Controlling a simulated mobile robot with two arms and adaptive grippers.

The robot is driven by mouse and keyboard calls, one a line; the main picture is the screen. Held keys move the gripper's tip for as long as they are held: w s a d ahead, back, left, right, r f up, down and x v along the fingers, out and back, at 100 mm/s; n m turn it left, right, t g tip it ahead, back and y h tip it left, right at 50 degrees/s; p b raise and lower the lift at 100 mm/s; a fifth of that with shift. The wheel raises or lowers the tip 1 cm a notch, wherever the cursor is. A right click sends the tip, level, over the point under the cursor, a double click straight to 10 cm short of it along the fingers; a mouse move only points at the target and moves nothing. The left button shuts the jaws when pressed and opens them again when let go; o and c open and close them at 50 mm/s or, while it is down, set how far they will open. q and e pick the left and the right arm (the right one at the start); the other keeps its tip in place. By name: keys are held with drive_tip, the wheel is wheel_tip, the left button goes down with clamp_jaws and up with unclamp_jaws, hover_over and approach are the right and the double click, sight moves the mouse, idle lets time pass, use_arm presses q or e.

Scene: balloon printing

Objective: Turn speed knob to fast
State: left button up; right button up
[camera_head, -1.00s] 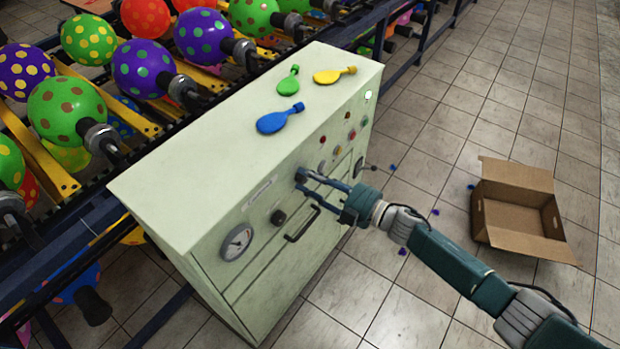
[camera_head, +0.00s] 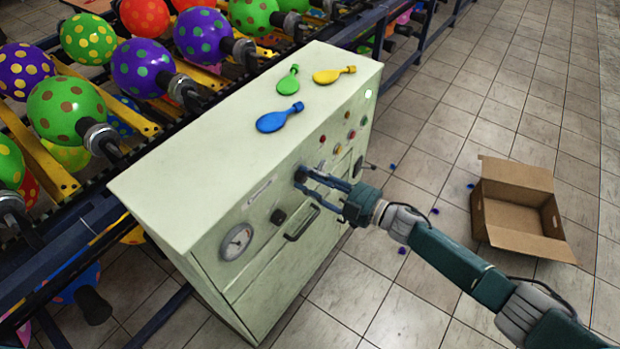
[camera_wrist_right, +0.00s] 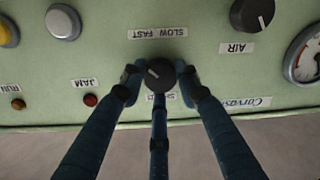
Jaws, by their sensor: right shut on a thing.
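The speed knob (camera_wrist_right: 160,76) is a small black dial on the pale green panel, below an upside-down "SLOW FAST" label (camera_wrist_right: 158,33) in the right wrist view. Its white mark lies on its left part and slants up-left, towards the FAST side. My right gripper (camera_wrist_right: 160,84) is shut on the knob, with fingers at its left and right and a third finger below it. The label under the knob is partly covered. In the head view, my right gripper (camera_head: 304,177) reaches the machine's front face, and its fingertips mostly hide the knob. My left gripper is not in view.
The panel also has an AIR knob (camera_wrist_right: 252,14), a gauge (camera_head: 237,242) and a drawer handle (camera_head: 302,223) below. Deflated balloons, one blue (camera_head: 279,118), lie on the machine's top (camera_head: 215,150). An open cardboard box (camera_head: 520,205) stands on the floor at right.

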drive_tip(key=o, duration=1.1)
drive_tip(key=shift+s+a, duration=0.1)
drive_tip(key=shift+o, duration=0.2)
drive_tip(key=shift+s+d, duration=0.15)
drive_tip(key=shift+d, duration=0.3)
drive_tip(key=v, duration=1.1)
drive_tip(key=shift+s, duration=0.2)
